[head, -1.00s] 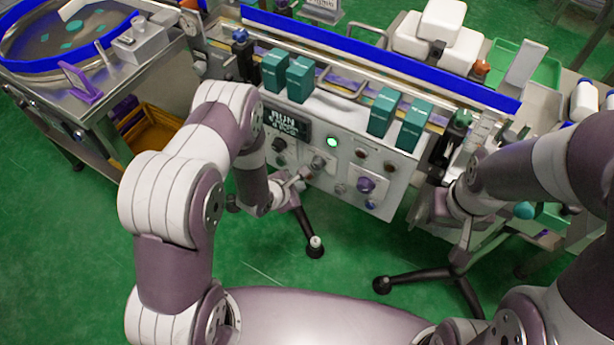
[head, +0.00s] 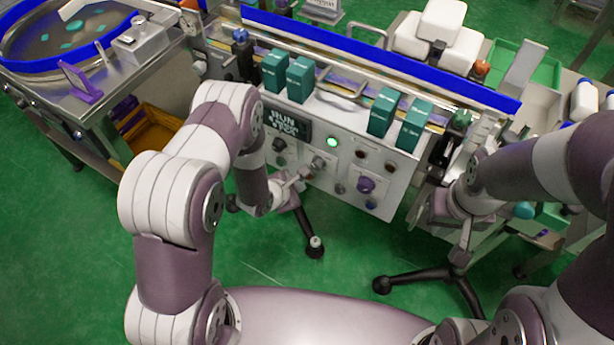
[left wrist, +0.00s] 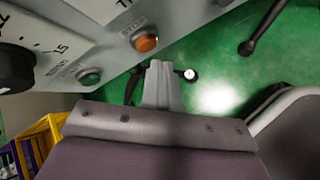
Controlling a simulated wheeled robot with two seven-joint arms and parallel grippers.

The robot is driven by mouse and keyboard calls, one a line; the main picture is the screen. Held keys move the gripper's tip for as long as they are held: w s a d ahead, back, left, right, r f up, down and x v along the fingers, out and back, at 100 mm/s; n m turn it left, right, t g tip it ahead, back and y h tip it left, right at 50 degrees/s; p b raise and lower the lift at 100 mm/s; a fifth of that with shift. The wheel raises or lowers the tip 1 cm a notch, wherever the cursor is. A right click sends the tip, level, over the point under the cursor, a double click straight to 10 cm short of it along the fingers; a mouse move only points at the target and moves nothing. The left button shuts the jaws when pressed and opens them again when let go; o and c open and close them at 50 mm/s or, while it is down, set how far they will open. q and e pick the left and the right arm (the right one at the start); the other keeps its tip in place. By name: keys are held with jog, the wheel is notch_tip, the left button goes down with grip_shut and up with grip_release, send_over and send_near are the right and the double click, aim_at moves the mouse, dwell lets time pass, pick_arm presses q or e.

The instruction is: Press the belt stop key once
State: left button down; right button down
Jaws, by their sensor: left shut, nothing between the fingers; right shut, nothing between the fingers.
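The belt stop key (left wrist: 146,41) is an orange round button under a STOP label in the left wrist view. It stands out from the grey control panel (left wrist: 110,40). I cannot make it out in the head view, where my left gripper covers part of the panel. My left gripper (left wrist: 158,68) is shut and empty, with its tips just below the stop key in that picture; I see no clear contact. In the head view my left gripper (head: 303,176) is at the panel's lower left. My right gripper (head: 465,238) is shut and empty, right of the panel.
A green button (left wrist: 90,76) sits left of the stop key, with a black dial (left wrist: 14,68) beyond it.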

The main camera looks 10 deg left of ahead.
pick_arm(q)
jog(key=shift+w, duration=0.1)
dwell(0.3)
jog(key=shift+w+d, duration=0.15)
jog(key=shift+w, duration=0.15)
jog(key=shift+w+d, duration=0.15)
jog(key=shift+w, duration=0.25)
dwell(0.7)
jog(key=shift+s+a+p, duration=0.3)
jog(key=shift+s+p, duration=0.1)
jog(key=shift+s, duration=0.35)
jog(key=shift+s, duration=0.1)
jog(key=s, duration=0.1)
jog(key=s+a+p, duration=0.1)
jog(key=s, duration=0.2)
jog(key=shift+s+a+p, duration=0.3)
jog(key=shift+a+p, duration=0.05)
